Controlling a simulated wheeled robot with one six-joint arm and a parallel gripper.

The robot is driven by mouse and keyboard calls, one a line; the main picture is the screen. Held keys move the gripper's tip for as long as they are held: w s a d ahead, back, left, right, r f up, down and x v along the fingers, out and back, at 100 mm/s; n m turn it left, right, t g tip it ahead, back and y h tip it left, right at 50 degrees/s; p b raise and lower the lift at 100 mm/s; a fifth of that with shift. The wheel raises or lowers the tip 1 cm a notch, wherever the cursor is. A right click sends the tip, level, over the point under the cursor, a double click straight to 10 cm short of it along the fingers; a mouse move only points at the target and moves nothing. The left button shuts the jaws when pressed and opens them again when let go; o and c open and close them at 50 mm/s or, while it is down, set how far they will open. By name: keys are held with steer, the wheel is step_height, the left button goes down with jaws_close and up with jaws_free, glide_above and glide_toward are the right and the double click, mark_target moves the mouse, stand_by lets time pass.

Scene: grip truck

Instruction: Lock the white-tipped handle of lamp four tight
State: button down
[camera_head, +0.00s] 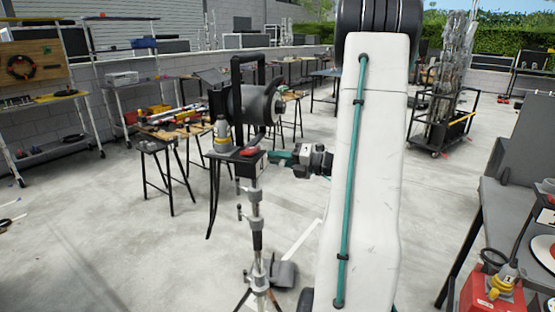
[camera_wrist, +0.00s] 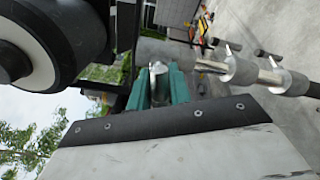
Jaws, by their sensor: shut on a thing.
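The lamp (camera_head: 254,104) is a dark cylinder in a black yoke on a tripod stand (camera_head: 257,222), in the middle of the head view. Its round face shows at the upper left of the wrist view (camera_wrist: 38,42). My gripper (camera_head: 274,158) reaches in from the right, just below the lamp. In the wrist view its teal fingers (camera_wrist: 158,82) are shut on a small handle with a pale, whitish end (camera_wrist: 158,68). The fingers hide most of the handle. In the head view the handle is too small to make out. I cannot read a lamp number.
The stand's pole with its clamp levers (camera_wrist: 240,70) runs close by on the right of the wrist view. A cluttered work table (camera_head: 165,138) stands behind on the left. A grey bench (camera_head: 520,190) is on the right.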

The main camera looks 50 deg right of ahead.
steer(key=shift+m, duration=0.4)
steer(key=c, duration=1.3)
jaws_free()
steer(key=v, duration=0.8)
steer(key=shift+w, duration=0.1)
